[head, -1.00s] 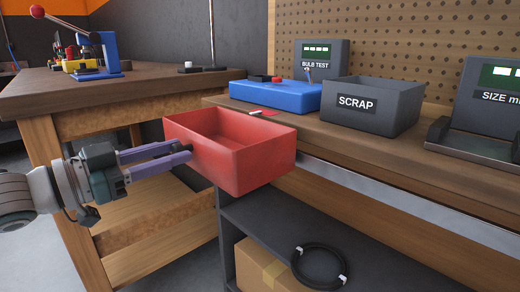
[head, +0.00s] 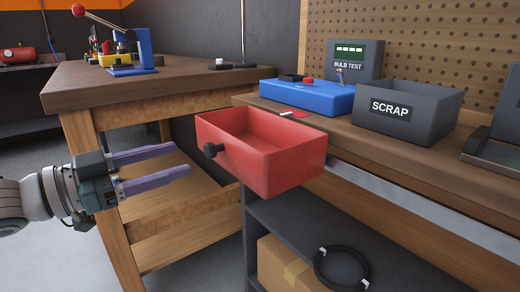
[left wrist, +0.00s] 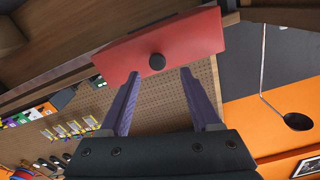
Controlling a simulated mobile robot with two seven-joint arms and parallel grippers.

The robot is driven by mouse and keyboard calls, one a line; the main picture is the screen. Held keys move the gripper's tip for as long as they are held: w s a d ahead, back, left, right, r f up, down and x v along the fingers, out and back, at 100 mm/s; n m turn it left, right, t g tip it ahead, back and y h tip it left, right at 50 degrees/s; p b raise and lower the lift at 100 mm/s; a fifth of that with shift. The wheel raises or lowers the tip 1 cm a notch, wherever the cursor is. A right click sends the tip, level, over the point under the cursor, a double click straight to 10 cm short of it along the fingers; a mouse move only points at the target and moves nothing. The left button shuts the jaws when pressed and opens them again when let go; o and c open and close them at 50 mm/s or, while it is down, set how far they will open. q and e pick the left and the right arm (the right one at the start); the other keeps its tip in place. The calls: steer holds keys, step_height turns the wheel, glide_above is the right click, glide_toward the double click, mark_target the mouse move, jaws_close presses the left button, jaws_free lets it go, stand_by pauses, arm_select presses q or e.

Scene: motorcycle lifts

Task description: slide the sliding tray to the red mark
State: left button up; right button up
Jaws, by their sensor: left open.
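The sliding tray (head: 275,165) is a red open box at the front edge of the bench, with a black knob (head: 212,150) on its left end. A red mark (head: 296,113) with a white strip beside it lies on the bench top just behind the tray. My left gripper (head: 180,159) is open and empty, left of the knob and apart from it. In the left wrist view, the tray (left wrist: 190,38) and its knob (left wrist: 157,62) are ahead, beyond the open fingers. My right gripper is not in view.
A silver rail (head: 400,203) runs along the bench's front edge. A blue box (head: 308,95) and a grey SCRAP bin (head: 408,110) stand on the bench. A wooden table (head: 130,90) stands at left behind my gripper. A carton and black ring (head: 340,268) are below.

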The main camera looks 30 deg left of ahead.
arm_select(q)
steer(key=shift+p+v, duration=0.3)
steer(key=shift+v, duration=1.7)
